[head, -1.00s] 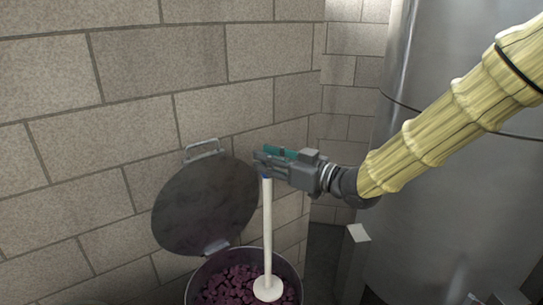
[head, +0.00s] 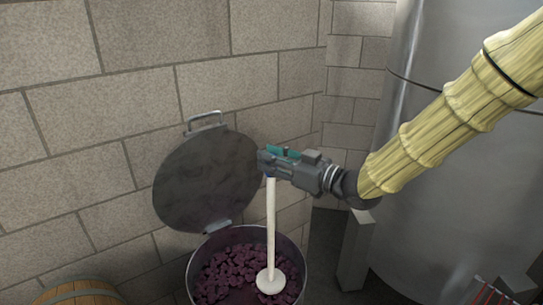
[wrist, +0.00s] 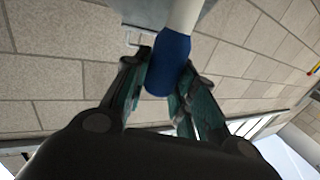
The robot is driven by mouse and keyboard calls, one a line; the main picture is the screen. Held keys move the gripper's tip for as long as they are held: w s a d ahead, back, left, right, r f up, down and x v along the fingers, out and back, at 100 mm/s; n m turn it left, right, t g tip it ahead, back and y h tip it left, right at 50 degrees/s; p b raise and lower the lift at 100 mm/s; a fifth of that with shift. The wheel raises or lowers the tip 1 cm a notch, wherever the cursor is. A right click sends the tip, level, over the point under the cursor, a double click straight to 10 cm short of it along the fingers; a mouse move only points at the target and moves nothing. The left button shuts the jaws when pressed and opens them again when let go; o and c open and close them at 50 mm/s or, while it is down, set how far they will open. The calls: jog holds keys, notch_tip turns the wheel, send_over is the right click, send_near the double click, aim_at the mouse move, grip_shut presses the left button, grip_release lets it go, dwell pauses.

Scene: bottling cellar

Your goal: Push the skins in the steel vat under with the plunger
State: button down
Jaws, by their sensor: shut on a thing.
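My gripper (head: 268,163) is shut on the upper end of the plunger (head: 270,225), a white rod with a round white disc at its foot. In the wrist view its fingers (wrist: 158,85) close around the plunger's blue grip (wrist: 168,65). The plunger hangs upright over the steel vat (head: 196,262). Its disc is at the dark purple skins (head: 225,270), toward the right of the vat; I cannot tell how firmly it presses on them. The skins lie in clumps, with a darker patch at the front. The vat's round lid (head: 205,185) is tilted open against the wall.
A block wall (head: 130,120) stands close behind the vat. A large steel tank (head: 450,190) fills the right side, with a grey post (head: 355,250) before it. A wooden barrel (head: 80,293) is at the lower left. A red-striped item (head: 490,293) lies lower right.

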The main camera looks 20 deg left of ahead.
jog(key=shift+f, duration=0.2)
dwell(0.3)
notch_tip(320, 180, down, 11)
jog(key=b, duration=0.6)
jog(key=shift+d+r+b, duration=0.15)
jog(key=shift+r+b, duration=0.05)
jog(key=shift+b, duration=0.1)
dwell(0.9)
jog(key=shift+r, duration=0.15)
dwell(0.3)
jog(key=shift+r+p, duration=3.7)
jog(key=shift+r, duration=2.15)
